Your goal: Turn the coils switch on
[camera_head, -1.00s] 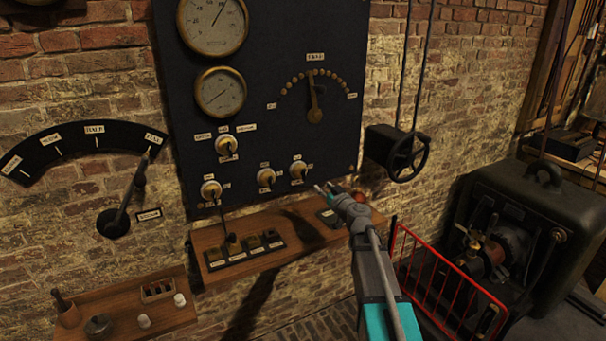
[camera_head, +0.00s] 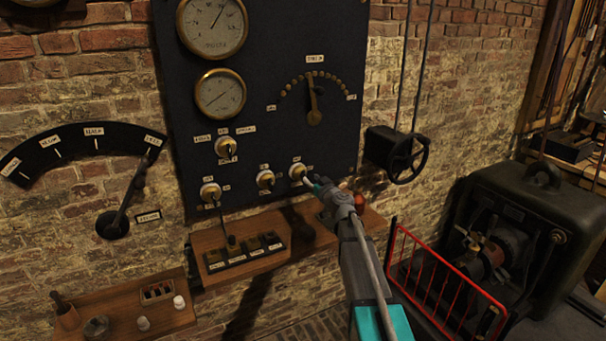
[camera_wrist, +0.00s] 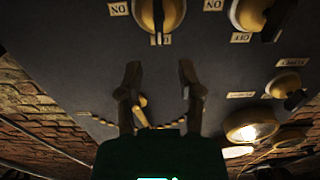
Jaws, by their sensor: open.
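A dark panel (camera_head: 280,60) carries several brass switches with black handles; I cannot read which is labelled coils. In the head view the lower row holds a left switch (camera_head: 210,191), a middle switch (camera_head: 265,179) and a right switch (camera_head: 298,171). My gripper (camera_head: 315,183) is just below and right of the right switch. In the wrist view, which looks inverted, my gripper (camera_wrist: 160,82) is open and empty between its fingers. A switch (camera_wrist: 159,12) sits beyond the fingertips, with an ON label beside it. Another switch (camera_wrist: 262,15) has ON and OFF labels.
A wooden shelf (camera_head: 212,276) sits below the panel. A black handwheel (camera_head: 408,158) is right of the panel. A red rail (camera_head: 445,275) and a dark machine (camera_head: 540,220) stand at the right. A large lever dial (camera_head: 85,142) is at the left.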

